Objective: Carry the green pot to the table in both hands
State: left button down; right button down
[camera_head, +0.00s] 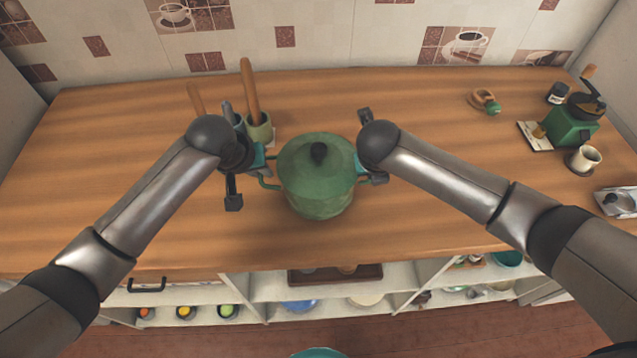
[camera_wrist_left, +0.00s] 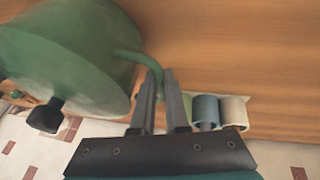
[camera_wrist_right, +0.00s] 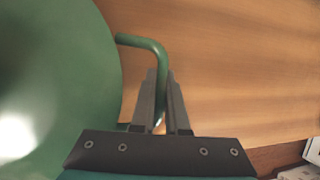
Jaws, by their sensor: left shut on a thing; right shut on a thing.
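The green pot (camera_head: 318,196) with its lid and dark knob is upright at the middle of the wooden counter in the head view. Whether its base touches the counter I cannot tell. My left gripper (camera_head: 262,166) is shut on the pot's left handle; in the left wrist view the fingers (camera_wrist_left: 168,98) close around the handle (camera_wrist_left: 135,57). My right gripper (camera_head: 365,172) is shut on the opposite handle; in the right wrist view the fingers (camera_wrist_right: 162,100) close on the green handle (camera_wrist_right: 145,42). My wrists partly hide both handles in the head view.
Utensil cups (camera_head: 259,131) stand close behind my left gripper. A green coffee grinder (camera_head: 570,126) and a white cup (camera_head: 585,158) stand at the counter's right end. Open shelves lie below the front edge. The counter (camera_head: 100,165) is bare at left.

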pick_arm(q)
jog(key=shift+w+r+p, duration=0.1)
jog(key=shift+r+p, duration=1.4)
jog(key=shift+r, duration=0.35)
